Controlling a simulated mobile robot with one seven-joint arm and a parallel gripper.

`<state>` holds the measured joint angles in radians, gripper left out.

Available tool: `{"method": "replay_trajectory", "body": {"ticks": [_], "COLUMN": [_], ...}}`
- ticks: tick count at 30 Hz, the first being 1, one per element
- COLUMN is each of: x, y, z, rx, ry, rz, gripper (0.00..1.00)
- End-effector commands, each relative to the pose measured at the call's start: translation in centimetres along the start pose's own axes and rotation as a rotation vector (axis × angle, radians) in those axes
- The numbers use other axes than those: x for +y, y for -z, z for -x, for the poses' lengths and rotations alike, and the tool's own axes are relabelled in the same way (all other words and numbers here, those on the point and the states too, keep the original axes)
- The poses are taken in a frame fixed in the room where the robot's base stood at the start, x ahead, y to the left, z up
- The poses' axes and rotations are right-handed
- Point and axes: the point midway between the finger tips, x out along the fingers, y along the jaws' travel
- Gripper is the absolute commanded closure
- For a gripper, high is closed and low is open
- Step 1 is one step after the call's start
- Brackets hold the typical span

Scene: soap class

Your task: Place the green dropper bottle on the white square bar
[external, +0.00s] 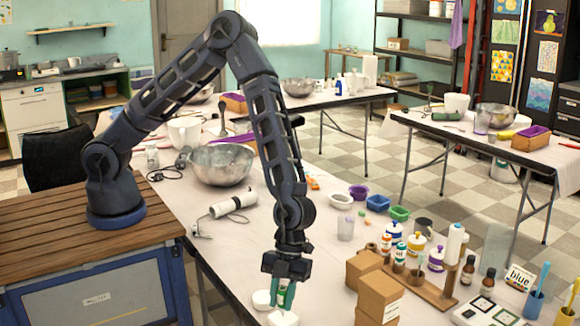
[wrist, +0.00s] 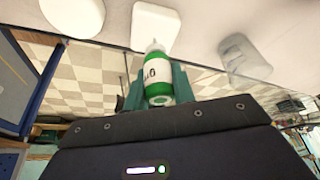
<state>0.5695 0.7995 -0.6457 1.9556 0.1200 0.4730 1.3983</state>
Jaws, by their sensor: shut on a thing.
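My gripper (wrist: 158,84) is shut on the green dropper bottle (wrist: 158,90), which has a white label and a pale nozzle. In the external view my gripper (external: 284,292) is low over the near edge of the table. The white square bar (wrist: 156,22) lies on the table just beyond the bottle's nozzle in the wrist view, and the nozzle overlaps its edge there. In the external view a white bar (external: 283,319) shows directly below my gripper. I cannot tell whether the bottle touches it.
A white rounded bar (wrist: 72,16) lies beside the square one. A clear cup (wrist: 244,58) stands to the right in the wrist view. Cardboard boxes (external: 379,294) and a wooden rack of bottles stand right of my gripper. A metal bowl (external: 223,164) is farther back.

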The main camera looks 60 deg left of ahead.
Motion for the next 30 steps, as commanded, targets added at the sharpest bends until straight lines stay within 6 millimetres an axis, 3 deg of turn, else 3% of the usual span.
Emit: {"method": "replay_trajectory", "body": {"ticks": [5, 6, 9, 20, 25, 30], "x": [0.0, 0.0, 0.0, 0.0, -0.1, -0.1], "y": [-0.1, -0.1, -0.1, 0.0, -0.1, -0.1], "z": [-0.2, -0.2, -0.2, 0.2, 2.4, 5.8], "rx": [0.000, 0.000, 0.000, 0.000, 0.000, -0.001], "ry": [0.000, 0.000, 0.000, 0.000, 0.003, 0.003], "rz": [0.000, 0.000, 0.000, 0.000, 0.002, 0.002], "gripper": [0.96, 0.69, 0.53, 0.53, 0.53, 0.53]}}
